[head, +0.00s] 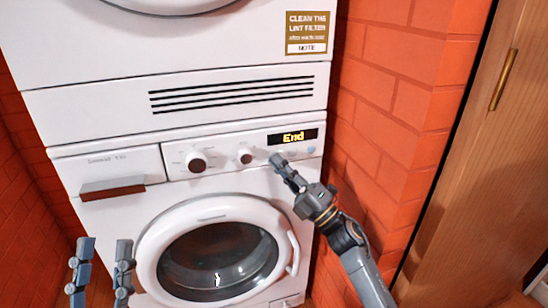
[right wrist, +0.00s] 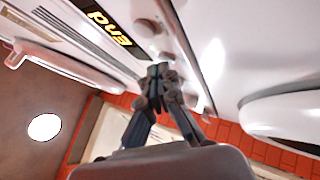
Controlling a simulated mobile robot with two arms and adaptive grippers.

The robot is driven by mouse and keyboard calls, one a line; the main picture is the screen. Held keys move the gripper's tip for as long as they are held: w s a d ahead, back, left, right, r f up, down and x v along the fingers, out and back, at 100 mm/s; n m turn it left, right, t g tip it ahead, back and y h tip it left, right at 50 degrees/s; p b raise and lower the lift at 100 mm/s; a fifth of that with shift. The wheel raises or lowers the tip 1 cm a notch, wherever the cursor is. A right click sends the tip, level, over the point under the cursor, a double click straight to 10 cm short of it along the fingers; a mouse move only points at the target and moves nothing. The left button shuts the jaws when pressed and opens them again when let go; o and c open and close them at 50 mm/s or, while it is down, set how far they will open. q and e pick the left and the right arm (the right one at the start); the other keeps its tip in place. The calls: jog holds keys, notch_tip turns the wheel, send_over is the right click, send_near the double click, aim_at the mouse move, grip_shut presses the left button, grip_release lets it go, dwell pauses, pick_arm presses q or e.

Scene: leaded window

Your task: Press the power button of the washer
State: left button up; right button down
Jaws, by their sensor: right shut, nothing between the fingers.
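The white washer (head: 120,205) has a front panel with two knobs and a lit display (head: 293,136) reading "End". A small pale bluish round button (head: 311,149) sits below the display's right end; I cannot read its label. My right gripper (head: 277,160) is shut and empty, its tips at the panel below and left of the display. The right wrist view shows these shut fingertips (right wrist: 157,72) close to small round buttons (right wrist: 145,27); I cannot tell whether they touch. My left gripper (head: 100,262) is open and empty, low in front of the washer's left side.
Another white appliance section (head: 180,50) is above the washer. The round door (head: 215,255) is closed below the panel. The drawer with a brown handle (head: 112,188) is at the panel's left. A brick wall (head: 385,110) and wooden door (head: 480,170) stand to the right.

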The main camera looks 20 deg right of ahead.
pick_arm(q)
jog(key=shift+s, duration=0.2)
pick_arm(e)
jog(key=shift+w, duration=0.15)
pick_arm(q)
jog(key=shift+w+f+g+y, duration=0.3)
jog(key=shift+w+f+g, duration=0.2)
jog(key=shift+w+f, duration=0.3)
pick_arm(e)
jog(key=shift+s, duration=0.6)
pick_arm(q)
jog(key=w+f+g+y+p, duration=0.2)
jog(key=f+g, duration=0.3)
jog(key=f, duration=0.3)
jog(key=shift+w+g, duration=0.3)
jog(key=shift+w, duration=0.2)
pick_arm(e)
jog(key=s, duration=0.6)
pick_arm(q)
jog(key=shift+a, duration=0.1)
pick_arm(e)
jog(key=shift+d, duration=0.1)
